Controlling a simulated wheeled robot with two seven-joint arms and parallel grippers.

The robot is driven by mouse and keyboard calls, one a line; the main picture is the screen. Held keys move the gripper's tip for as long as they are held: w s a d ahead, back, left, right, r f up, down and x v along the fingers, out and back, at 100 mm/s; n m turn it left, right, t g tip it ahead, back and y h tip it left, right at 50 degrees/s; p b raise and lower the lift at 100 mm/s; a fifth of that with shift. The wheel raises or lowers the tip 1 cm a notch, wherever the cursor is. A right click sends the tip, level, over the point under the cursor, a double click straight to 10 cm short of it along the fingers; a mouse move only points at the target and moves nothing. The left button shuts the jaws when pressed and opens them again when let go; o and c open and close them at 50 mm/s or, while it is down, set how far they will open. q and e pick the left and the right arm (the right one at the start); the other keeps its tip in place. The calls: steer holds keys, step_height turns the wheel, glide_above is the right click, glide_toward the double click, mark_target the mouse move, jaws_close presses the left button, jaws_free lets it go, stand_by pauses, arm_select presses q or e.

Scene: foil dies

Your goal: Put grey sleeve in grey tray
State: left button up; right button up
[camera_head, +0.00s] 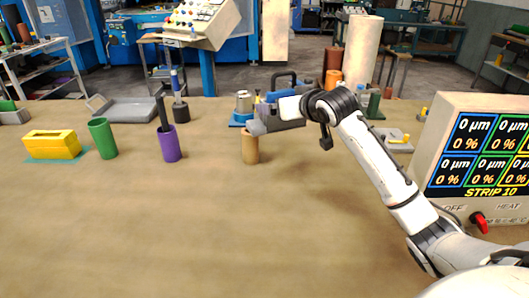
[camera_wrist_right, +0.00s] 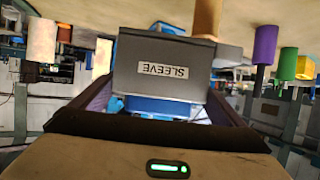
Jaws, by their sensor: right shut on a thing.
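The grey sleeve (camera_wrist_right: 165,68), a boxy dark grey piece with an upside-down "SLEEVE" label, fills the middle of the right wrist view. My right gripper (camera_wrist_right: 160,105) is shut on it, with a finger on each side. In the head view my right gripper (camera_head: 268,118) is over the middle of the table, just above and beside a tan cylinder (camera_head: 250,148); the sleeve is hard to separate from the grey parts there. The grey tray (camera_head: 132,108), shallow and flat, lies empty at the back left. My left gripper is not in view.
A purple cylinder (camera_head: 170,147) with a dark rod, a green cylinder (camera_head: 103,139) and a yellow block (camera_head: 52,145) stand left, in front of the tray. A display box (camera_head: 478,150) stands right. The table's front is clear.

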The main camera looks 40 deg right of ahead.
step_height(320, 180, down, 14)
steer(key=shift+r, duration=0.1)
stand_by(0.4)
steer(key=o, duration=0.9)
steer(key=shift+f, duration=0.35)
steer(key=shift+r, duration=0.1)
